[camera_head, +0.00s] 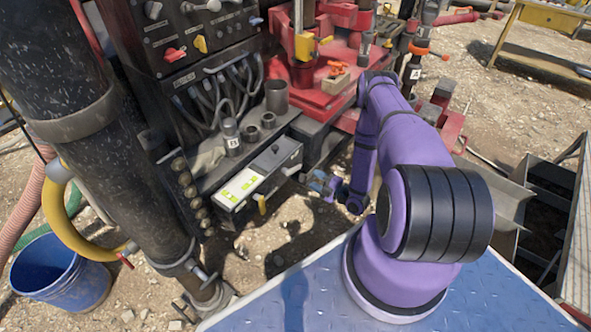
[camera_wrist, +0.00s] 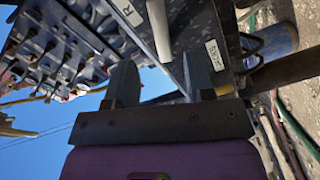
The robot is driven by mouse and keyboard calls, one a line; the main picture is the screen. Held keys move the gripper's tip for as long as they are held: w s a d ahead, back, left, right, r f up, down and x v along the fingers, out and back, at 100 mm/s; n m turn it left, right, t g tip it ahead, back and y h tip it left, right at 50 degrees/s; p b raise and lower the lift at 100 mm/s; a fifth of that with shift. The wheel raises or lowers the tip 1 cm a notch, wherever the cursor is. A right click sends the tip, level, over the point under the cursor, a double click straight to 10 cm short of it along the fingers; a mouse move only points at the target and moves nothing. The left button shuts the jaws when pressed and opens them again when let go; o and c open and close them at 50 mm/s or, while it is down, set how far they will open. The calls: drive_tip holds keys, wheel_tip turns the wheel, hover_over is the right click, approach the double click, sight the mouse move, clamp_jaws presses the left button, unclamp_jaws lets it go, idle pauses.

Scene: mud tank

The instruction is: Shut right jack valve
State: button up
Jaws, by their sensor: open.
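In the wrist view, my gripper (camera_wrist: 163,76) is open, its two dark fingers well apart. A pale rod-like handle (camera_wrist: 158,30) hangs in the gap between the fingertips. It appears to be the right jack valve's lever, beside a white label marked R (camera_wrist: 127,12). No contact with the fingers is visible, and the depth between them is unclear. A second white label (camera_wrist: 215,55) sits on the dark panel near the right finger. In the head view, my gripper (camera_head: 319,182) is at the right end of the grey valve box (camera_head: 268,165).
A yellow handle (camera_head: 262,204) hangs below the box's front. The control panel (camera_head: 185,45) with levers and hoses rises behind. A thick black column (camera_head: 120,150) and a blue bucket (camera_head: 62,268) stand left. Gravel lies open below the box.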

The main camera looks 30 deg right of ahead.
sight(297, 170)
drive_tip(key=x, duration=1)
drive_tip(key=shift+w, duration=0.1)
clamp_jaws()
